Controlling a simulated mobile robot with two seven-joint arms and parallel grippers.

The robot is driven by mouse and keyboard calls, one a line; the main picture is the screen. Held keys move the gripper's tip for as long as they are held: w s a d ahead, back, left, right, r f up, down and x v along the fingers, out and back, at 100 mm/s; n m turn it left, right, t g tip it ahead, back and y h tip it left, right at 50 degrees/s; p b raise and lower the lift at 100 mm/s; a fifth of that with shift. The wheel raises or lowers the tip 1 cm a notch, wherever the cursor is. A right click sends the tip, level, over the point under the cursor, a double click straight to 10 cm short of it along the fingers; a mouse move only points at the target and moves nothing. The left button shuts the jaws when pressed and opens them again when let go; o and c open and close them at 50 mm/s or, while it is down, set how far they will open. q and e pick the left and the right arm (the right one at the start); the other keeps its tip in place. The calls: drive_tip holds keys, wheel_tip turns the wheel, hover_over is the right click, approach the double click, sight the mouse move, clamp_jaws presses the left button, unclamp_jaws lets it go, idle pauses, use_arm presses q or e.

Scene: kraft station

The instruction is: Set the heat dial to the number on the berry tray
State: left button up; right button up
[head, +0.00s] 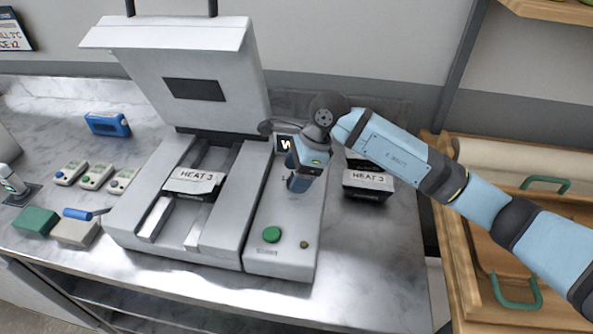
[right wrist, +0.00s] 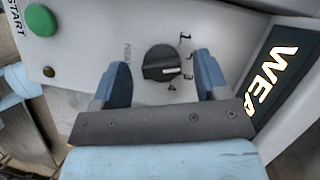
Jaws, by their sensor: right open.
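The black heat dial (right wrist: 158,58) sits on the control panel in the right wrist view, with numerals around it. Its white mark points towards the 3, though the exact setting is hard to tell. My right gripper (right wrist: 160,72) is open, with one finger on each side of the dial; contact is not clear. In the head view this gripper (head: 300,182) hides the dial. One tray marked "HEAT 3" (head: 194,181) sits in the machine. Another tray marked "HEAT 3" (head: 368,185) stands right of the panel. Which one holds berries cannot be told. My left gripper is out of view.
The sealing machine (head: 220,255) has its lid raised. A green start button (head: 271,235) and a small knob (head: 304,244) are on the panel. Several small timers (head: 96,177), a blue device (head: 108,124) and a green block (head: 36,222) are at left. The front right counter is clear.

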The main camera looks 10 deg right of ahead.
drive_tip(key=shift+f, duration=0.1)
drive_tip(key=c, duration=0.9)
drive_tip(key=m+t+b, duration=0.1)
drive_tip(key=m, duration=0.2)
drive_tip(key=shift+f+m+t+b, duration=0.1)
drive_tip(key=shift+m+t+b, duration=0.2)
drive_tip(key=shift+b, duration=0.1)
drive_tip(key=m+h+b, duration=0.1)
drive_tip(key=m, duration=0.1)
drive_tip(key=shift+m+t, duration=0.4)
drive_tip(key=shift+s+m+b, duration=0.1)
drive_tip(key=shift+m+b, duration=0.2)
drive_tip(key=shift+m, duration=0.4)
